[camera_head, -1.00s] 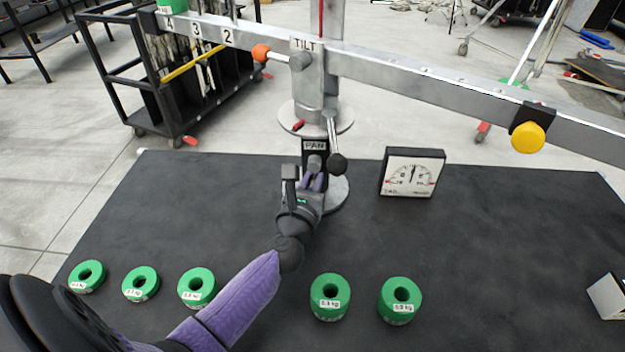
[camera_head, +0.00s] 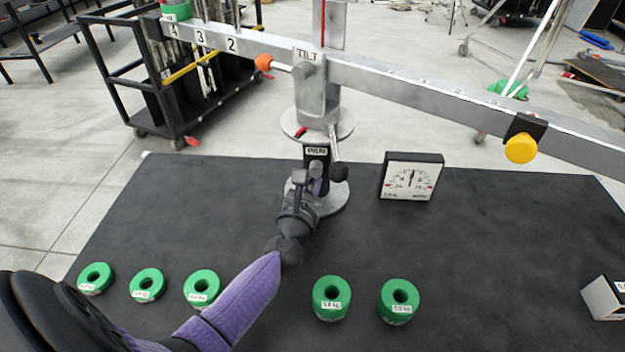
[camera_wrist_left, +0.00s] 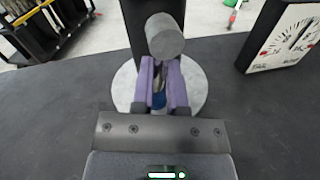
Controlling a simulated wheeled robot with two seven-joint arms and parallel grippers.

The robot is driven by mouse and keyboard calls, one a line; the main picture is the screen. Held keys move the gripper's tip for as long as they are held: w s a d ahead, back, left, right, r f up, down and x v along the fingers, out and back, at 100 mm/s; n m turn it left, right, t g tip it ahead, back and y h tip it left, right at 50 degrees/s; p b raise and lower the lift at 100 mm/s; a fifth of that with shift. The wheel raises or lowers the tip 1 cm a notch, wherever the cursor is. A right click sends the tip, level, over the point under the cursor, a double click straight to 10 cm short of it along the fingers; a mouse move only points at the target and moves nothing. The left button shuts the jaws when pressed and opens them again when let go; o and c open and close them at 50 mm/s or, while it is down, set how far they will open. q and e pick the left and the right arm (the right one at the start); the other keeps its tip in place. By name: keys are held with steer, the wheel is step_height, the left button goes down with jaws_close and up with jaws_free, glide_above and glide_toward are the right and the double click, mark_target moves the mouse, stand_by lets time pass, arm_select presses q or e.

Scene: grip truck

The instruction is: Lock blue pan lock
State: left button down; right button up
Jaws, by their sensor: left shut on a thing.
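The blue pan lock (camera_wrist_left: 158,100) shows as a small blue patch between my purple fingers in the left wrist view, mostly hidden by them. My left gripper (camera_head: 317,186) is shut on it, low on the post below the PAN label (camera_head: 316,152). In the left wrist view my left gripper (camera_wrist_left: 160,84) reaches toward the post's round grey base (camera_wrist_left: 196,85). A grey cylinder (camera_wrist_left: 165,36) sits just beyond the fingertips. The lock itself cannot be made out in the head view. My right gripper is not in view.
The long beam (camera_head: 400,82) crosses above. A gauge (camera_head: 411,177) stands to the right. Several green weights (camera_head: 331,298) lie along the front of the dark table (camera_head: 480,240). The table's right side is mostly clear.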

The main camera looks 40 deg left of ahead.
arm_select(q)
steer(key=m+p, duration=0.2)
steer(key=r+m+p, duration=0.1)
steer(key=shift+s+a+g, duration=0.25)
steer(key=shift+a+g, duration=0.15)
steer(key=m+p, duration=0.3)
steer(key=r+m+g+p, duration=0.1)
steer(key=m+p, duration=0.1)
steer(key=shift+s+a+y, duration=0.25)
steer(key=shift+a+y, duration=0.15)
steer(key=m+p, duration=0.1)
steer(key=m, duration=0.1)
steer(key=m+g+p, duration=0.1)
steer(key=shift+s+a+r+m+y+p, duration=0.1)
steer(key=shift+a+r+m+y+p, duration=0.05)
steer(key=shift+r+m+y+p, duration=0.5)
steer(key=shift+m+p, duration=0.35)
steer(key=shift+m, duration=0.5)
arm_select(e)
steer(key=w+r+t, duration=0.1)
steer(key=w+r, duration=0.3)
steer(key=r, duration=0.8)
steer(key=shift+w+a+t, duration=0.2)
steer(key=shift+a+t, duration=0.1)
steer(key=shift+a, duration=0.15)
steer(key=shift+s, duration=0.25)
